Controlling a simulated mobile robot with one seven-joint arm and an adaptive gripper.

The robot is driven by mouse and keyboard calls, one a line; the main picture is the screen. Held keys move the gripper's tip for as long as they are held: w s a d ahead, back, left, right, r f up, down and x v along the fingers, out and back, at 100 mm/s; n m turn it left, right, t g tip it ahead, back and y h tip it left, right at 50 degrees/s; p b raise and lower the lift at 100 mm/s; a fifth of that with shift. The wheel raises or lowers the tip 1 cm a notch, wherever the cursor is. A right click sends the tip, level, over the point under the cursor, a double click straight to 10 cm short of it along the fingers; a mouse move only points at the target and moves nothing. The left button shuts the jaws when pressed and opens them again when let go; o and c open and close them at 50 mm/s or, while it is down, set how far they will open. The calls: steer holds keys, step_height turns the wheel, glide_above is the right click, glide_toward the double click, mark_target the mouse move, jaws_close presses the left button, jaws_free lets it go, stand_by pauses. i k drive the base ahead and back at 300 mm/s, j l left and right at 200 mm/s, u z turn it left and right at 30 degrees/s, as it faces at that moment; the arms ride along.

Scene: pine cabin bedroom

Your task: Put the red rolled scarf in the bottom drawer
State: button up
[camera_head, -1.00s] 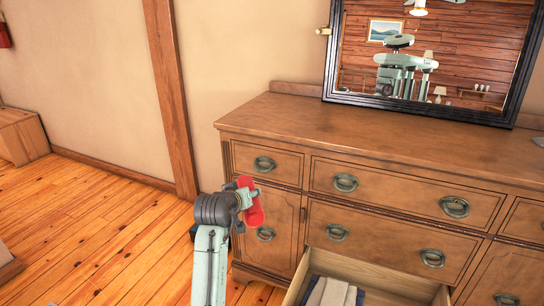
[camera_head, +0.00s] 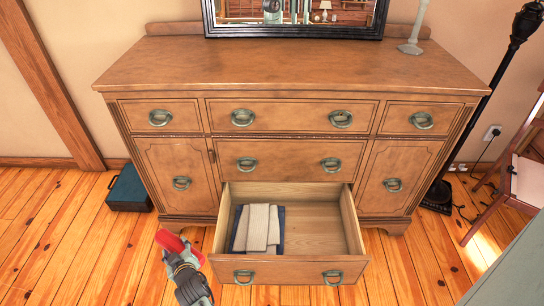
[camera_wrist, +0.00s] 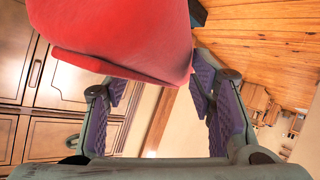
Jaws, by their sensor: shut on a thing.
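The red rolled scarf (camera_head: 171,241) is held in my gripper (camera_head: 181,256), in front of the dresser's left side and left of the open drawer. In the wrist view the scarf (camera_wrist: 125,35) fills the upper middle, and my gripper (camera_wrist: 160,95) has its purple-padded fingers on either side of it. The bottom drawer (camera_head: 290,268) of the wooden dresser is pulled out. Folded grey-beige and dark blue cloths (camera_head: 258,228) lie in its left half. The right half of the drawer floor shows bare wood.
The dresser (camera_head: 300,75) has its other drawers and side doors shut. A teal box (camera_head: 128,190) stands on the floor to its left. A black lamp stand (camera_head: 475,130) and a chair (camera_head: 520,180) are on the right.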

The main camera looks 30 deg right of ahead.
mark_target(321, 248)
steer(key=j+z, duration=0.1)
steer(key=z, duration=0.25)
steer(key=i+j+z, duration=0.1)
steer(key=z, duration=0.3)
steer(key=j+z, duration=0.2)
steer(key=z, duration=0.15)
steer(key=j+z, duration=0.3)
steer(key=j, duration=0.2)
steer(key=j+z, duration=0.3)
steer(key=j, duration=0.15)
steer(key=k+j, duration=0.1)
steer(key=j, duration=0.45)
steer(key=j+z, duration=0.15)
steer(key=j, duration=0.35)
steer(key=i+j, duration=0.3)
steer(key=j, duration=0.2)
steer(key=i, duration=0.55)
